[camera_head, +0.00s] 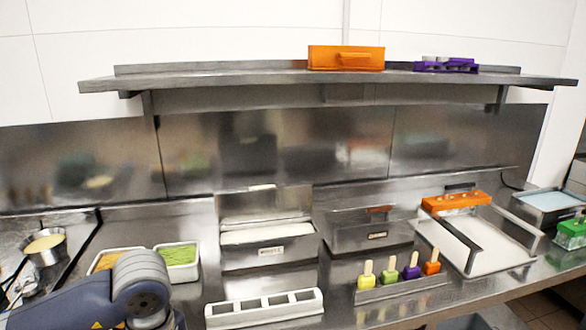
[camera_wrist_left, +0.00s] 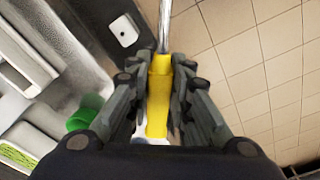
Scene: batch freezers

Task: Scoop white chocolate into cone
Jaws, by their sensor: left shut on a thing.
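My left gripper (camera_wrist_left: 160,75) is shut on the yellow handle of a tool (camera_wrist_left: 158,95) in the left wrist view. A thin metal shaft runs up from the handle, and its far end is out of frame. In the head view my left arm comes in at the lower left, and its gripper is out of sight. A metal bin with white contents (camera_head: 265,235) stands at the middle of the counter; its small label is hard to read. I cannot make out a cone. My right gripper is not in view.
A white rack with several openings (camera_head: 265,309) sits at the front. Colored popsicles (camera_head: 400,275) stand right of it. A green-filled tub (camera_head: 178,260) is beside my arm. A steel pot (camera_head: 45,247) stands far left. A shelf (camera_head: 340,80) spans above.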

